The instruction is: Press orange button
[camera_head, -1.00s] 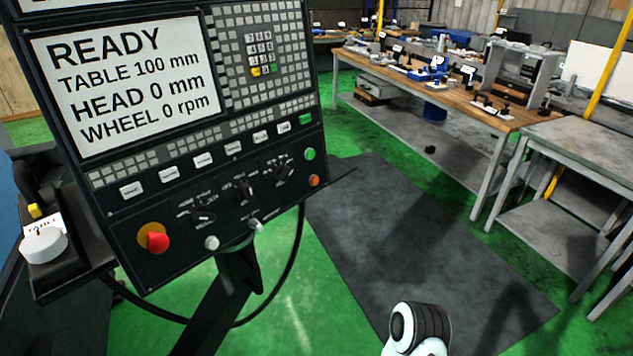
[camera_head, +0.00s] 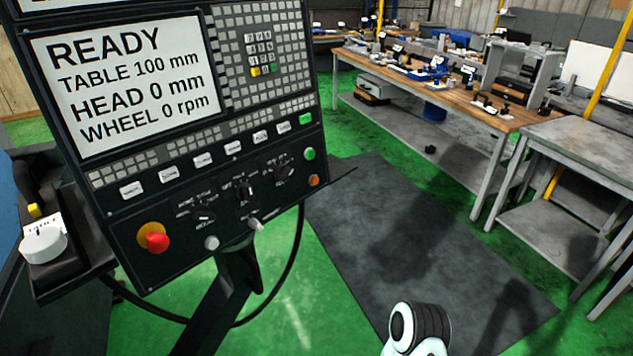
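The control panel (camera_head: 120,225) stands tilted at the left of the head view. The small round orange button (camera_head: 314,181) is near its lower right edge, just below a green button (camera_head: 309,154). A large red mushroom knob (camera_head: 156,240) on a yellow-orange base is at the panel's lower left. The screen (camera_head: 125,85) reads READY, TABLE 100 mm, HEAD 0 mm, WHEEL 0 rpm. Neither gripper is in view. A white and black link of one of my arms shows at the bottom, well apart from the panel.
A side box with a white handwheel (camera_head: 43,242) juts out left of the panel. A black cable hangs under the panel. A wooden workbench (camera_head: 455,95) with tools and a grey table (camera_head: 590,140) stand at the right. A dark mat (camera_head: 400,240) lies on the open green floor.

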